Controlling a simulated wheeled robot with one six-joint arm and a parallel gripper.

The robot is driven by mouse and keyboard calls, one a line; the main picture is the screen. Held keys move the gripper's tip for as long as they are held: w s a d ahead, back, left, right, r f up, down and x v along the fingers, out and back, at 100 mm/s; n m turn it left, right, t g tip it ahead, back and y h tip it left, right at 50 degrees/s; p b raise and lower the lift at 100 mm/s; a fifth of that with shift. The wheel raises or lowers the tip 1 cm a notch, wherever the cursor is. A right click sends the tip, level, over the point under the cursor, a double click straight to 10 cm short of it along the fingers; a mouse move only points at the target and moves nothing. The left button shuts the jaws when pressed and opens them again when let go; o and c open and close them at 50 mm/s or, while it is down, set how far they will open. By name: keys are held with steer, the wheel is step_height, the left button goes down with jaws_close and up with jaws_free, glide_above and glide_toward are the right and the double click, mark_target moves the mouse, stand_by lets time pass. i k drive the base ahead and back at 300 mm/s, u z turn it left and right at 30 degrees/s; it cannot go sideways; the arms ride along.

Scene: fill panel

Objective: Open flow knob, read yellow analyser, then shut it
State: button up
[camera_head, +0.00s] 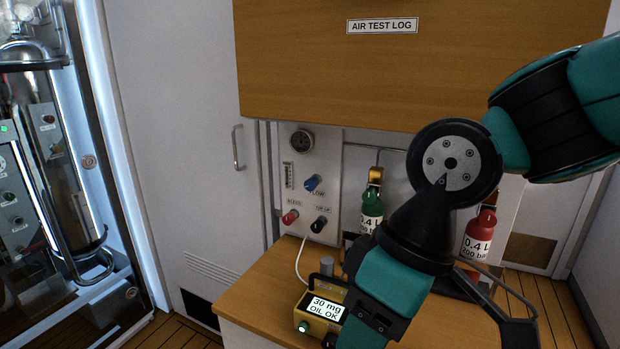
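The blue flow knob (312,183) is on a pale wall panel (333,165), tilted, with a small label beneath it. The yellow analyser (334,293) sits on the wooden bench top. Its display reads "30 mg OIL OK", and a green button (303,327) shows at its front. A white hose runs from the panel down to it. My arm crosses the right side, in front of the bench and hiding part of the analyser's surroundings. A dark angular part at lower right may belong to my gripper; its fingertips cannot be made out, and nothing is seen touching the knob.
A red knob (290,217) and black knob (318,224) are below the blue one; a round gauge (302,140) is above. Green (372,208) and red (478,235) bottles stand behind my arm. A wooden cabinet (330,75) marked "AIR TEST LOG" overhangs the bench (255,300).

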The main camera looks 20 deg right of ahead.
mark_target(310, 184)
steer(key=u, duration=0.8)
steer(key=k, duration=1.05)
steer(key=u, duration=1.45)
steer(key=i, duration=1.95)
steer(key=z, duration=1.1)
steer(key=i, duration=0.95)
steer(key=z, duration=1.35)
steer(key=i, duration=0.35)
steer(key=z, duration=0.25)
